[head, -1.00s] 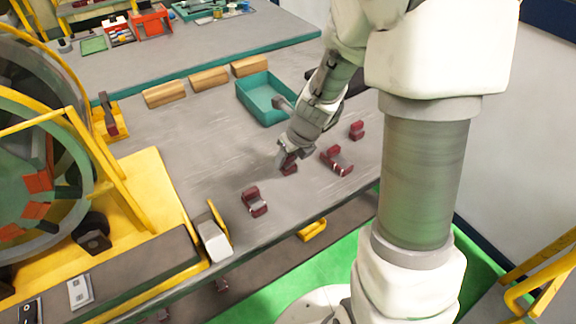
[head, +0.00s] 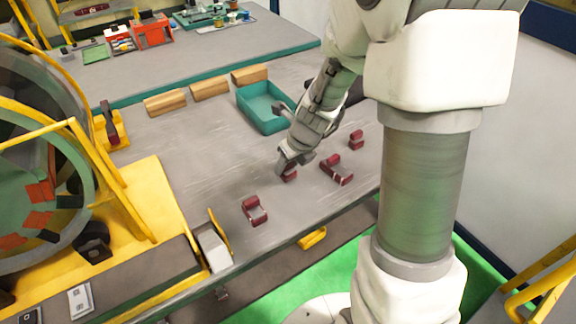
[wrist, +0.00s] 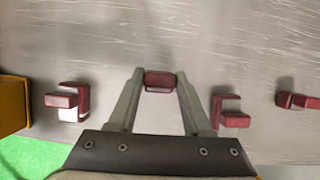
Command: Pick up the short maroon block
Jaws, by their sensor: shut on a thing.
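A short maroon block (wrist: 160,80) sits between the two fingertips of my gripper (wrist: 158,84) in the wrist view. Both fingers touch its ends. In the head view my gripper (head: 290,163) points down over the grey table, and the block's lower part (head: 290,176) shows beneath the jaws, the rest hidden by them. The block is at or very near the table top; I cannot tell whether it touches it.
A U-shaped maroon piece (head: 255,210) lies to the left, another maroon piece (head: 337,170) to the right, and a small one (head: 356,139) farther right. A teal tray (head: 250,97) and wooden blocks (head: 210,88) lie behind. The table (head: 200,150) is clear at centre-left.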

